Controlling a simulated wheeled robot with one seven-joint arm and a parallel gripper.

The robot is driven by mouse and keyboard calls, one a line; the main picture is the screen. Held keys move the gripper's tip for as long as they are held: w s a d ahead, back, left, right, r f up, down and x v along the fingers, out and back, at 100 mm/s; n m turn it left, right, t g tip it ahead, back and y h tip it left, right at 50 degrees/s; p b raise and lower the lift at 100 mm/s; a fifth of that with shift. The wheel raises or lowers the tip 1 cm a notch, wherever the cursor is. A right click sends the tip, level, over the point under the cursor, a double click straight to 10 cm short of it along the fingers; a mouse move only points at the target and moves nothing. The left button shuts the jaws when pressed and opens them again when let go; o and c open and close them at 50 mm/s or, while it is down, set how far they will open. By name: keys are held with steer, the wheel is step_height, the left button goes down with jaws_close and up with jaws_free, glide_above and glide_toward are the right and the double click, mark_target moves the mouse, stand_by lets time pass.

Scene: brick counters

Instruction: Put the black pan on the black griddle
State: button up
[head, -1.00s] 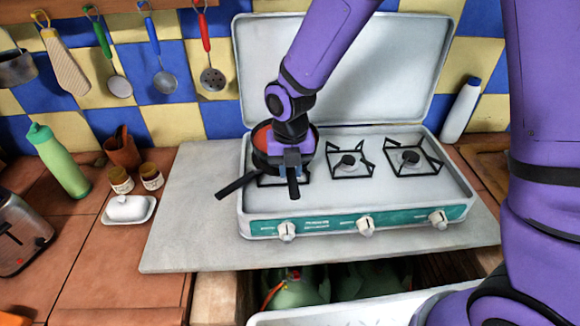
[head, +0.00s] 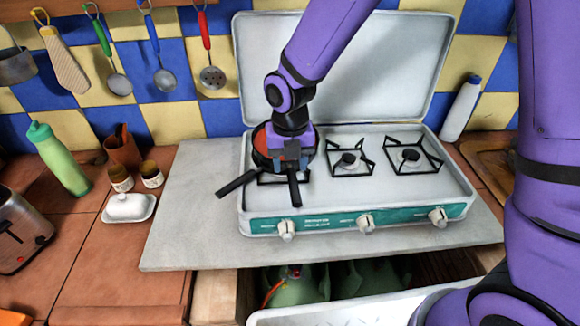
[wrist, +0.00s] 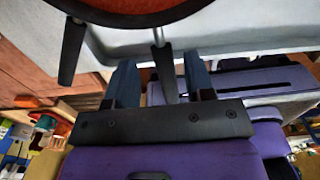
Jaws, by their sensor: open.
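Black cookware with a red-orange inside (head: 262,138) sits over the left burner of the stove. Two black handles stick out of it, one toward the lower left (head: 236,184) and one toward the front (head: 295,192). They suggest two stacked pieces, but I cannot tell clearly which is the pan and which the griddle. My gripper (head: 291,162) is open above the cookware, partly hiding it. In the wrist view, the red inside (wrist: 135,10) shows at the top, and the front handle (wrist: 164,68) lies between my open fingers (wrist: 161,82).
The white stove (head: 400,196) has an upright lid (head: 400,60) behind and two bare burners to the right. A butter dish (head: 129,207), jars and a green bottle (head: 60,160) stand left. A white bottle (head: 460,110) stands right. Utensils hang on the wall.

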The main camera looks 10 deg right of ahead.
step_height(320, 180, up, 11)
steer(key=shift+f, duration=0.15)
steer(key=shift+d, duration=0.1)
steer(key=s+d+r+m+t, duration=0.1)
steer(key=s+d+r+m, duration=0.2)
steer(key=d+r+m, duration=0.4)
steer(key=s+d+r+m+t, duration=0.2)
steer(key=s+d+r+m, duration=0.15)
steer(key=d+m, duration=0.5)
steer(key=s+d+r+m+t, duration=0.1)
steer(key=s+d+m, duration=0.3)
steer(key=m, duration=0.6)
steer(key=s+d+r+m+t, duration=0.1)
steer(key=s+d+r+m, duration=0.2)
steer(key=s+d+m, duration=0.2)
steer(key=shift+s+r+m, duration=0.35)
steer(key=shift+s+m, duration=1.15)
steer(key=shift+m, duration=1.25)
